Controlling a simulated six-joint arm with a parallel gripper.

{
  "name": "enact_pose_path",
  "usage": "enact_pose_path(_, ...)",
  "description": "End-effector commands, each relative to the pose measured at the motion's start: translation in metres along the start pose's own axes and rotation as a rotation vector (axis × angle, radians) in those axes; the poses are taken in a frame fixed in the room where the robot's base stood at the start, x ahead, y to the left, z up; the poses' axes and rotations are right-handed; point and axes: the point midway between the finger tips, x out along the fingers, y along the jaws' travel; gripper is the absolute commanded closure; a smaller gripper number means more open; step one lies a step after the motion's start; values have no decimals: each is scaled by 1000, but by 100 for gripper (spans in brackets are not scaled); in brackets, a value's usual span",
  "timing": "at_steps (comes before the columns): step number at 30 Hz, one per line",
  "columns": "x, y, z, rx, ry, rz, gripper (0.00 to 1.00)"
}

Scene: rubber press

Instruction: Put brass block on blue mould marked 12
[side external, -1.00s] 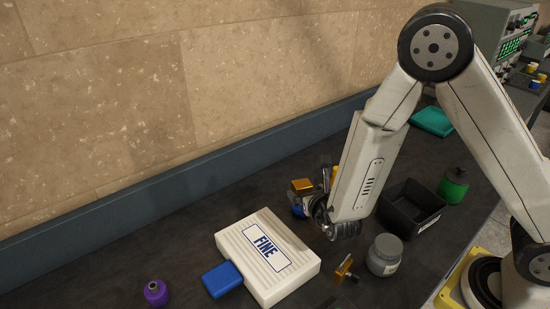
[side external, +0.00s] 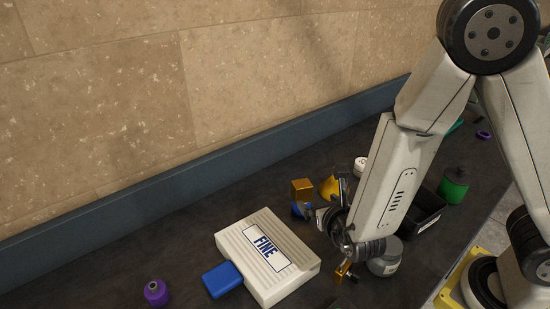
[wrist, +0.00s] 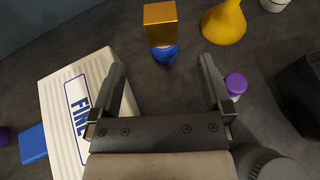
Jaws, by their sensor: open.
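The brass block (side external: 302,187) appears to rest on top of a round blue mould (side external: 300,210), left of my gripper. In the wrist view the block (wrist: 160,25) sits directly above the blue mould (wrist: 163,55), which it partly hides. No number is legible on the mould. My gripper (side external: 338,200) is open. In the wrist view its two fingers (wrist: 163,75) are wide apart with nothing between them, and the block and mould lie beyond the fingertips.
A white FINE case (side external: 265,255) and blue pad (side external: 222,280) lie at front left. A yellow flask (side external: 329,187) stands right of the block. A grey jar (side external: 384,258), black bin (side external: 430,215) and green bottle (side external: 454,187) stand at right. Bench left of the block is clear.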

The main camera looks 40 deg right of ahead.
Motion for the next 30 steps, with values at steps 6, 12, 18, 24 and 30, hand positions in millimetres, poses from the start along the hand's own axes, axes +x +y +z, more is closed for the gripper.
enact_pose_path(6, 0, 0, 0, 0, 0, 0, 0)
enact_pose_path(12, 2, -9, 1, 33, 13, -45, 0)
enact_pose_path(18, 3, -41, 4, 161, 59, -206, 0)
enact_pose_path(24, -5, -86, 0, 394, 137, -451, 0)
enact_pose_path(30, -21, -118, -11, 674, 219, -684, 0)
